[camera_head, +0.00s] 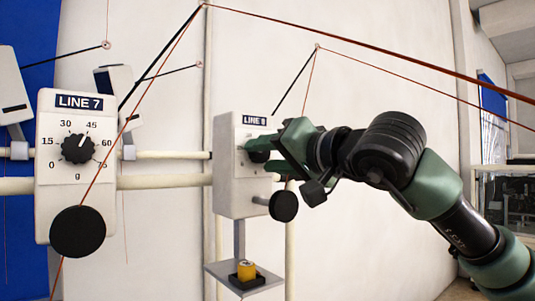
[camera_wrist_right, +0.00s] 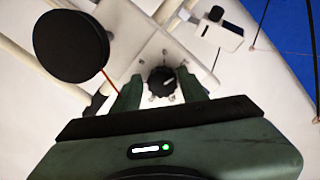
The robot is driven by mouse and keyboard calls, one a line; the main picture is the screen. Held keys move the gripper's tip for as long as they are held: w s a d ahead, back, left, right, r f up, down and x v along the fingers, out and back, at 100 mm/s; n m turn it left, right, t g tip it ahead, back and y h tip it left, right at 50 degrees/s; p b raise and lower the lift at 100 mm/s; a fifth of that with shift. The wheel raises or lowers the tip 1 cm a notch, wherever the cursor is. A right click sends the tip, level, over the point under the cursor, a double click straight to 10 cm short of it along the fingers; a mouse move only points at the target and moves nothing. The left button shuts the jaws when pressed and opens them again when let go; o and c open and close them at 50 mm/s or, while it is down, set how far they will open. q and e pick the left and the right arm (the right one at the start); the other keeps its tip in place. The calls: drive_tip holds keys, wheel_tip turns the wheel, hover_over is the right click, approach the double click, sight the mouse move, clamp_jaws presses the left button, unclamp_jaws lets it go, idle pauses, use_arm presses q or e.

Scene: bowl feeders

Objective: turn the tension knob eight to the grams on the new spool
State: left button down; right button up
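The LINE 8 tension box (camera_head: 228,185) is white and hangs on the rails in the middle of the head view. Its black knob (camera_head: 258,157) is partly hidden by my right gripper (camera_head: 266,152). In the right wrist view the knob (camera_wrist_right: 161,80) has a pale pointer mark and lies between the two green fingertips, with a gap visible on each side. The right gripper is open; I cannot tell whether the fingers reach around the knob. A yellow spool (camera_head: 246,270) sits on the small shelf below the box; no grams figure is readable on it. My left gripper is out of view.
The LINE 7 box (camera_head: 48,190) with its own knob (camera_head: 77,149) stands at left. A black disc (camera_head: 284,206) projects from the LINE 8 box below my gripper. Red threads cross overhead. The small grey shelf (camera_head: 262,282) hangs under the LINE 8 box.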

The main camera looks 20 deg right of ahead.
drive_tip(key=shift+o, duration=0.6)
drive_tip(key=shift+r, duration=0.1)
drive_tip(key=shift+s, duration=0.1)
drive_tip(key=b+v, duration=0.2)
drive_tip(key=v, duration=0.5)
drive_tip(key=shift+s+d, duration=0.2)
drive_tip(key=shift+s, duration=0.15)
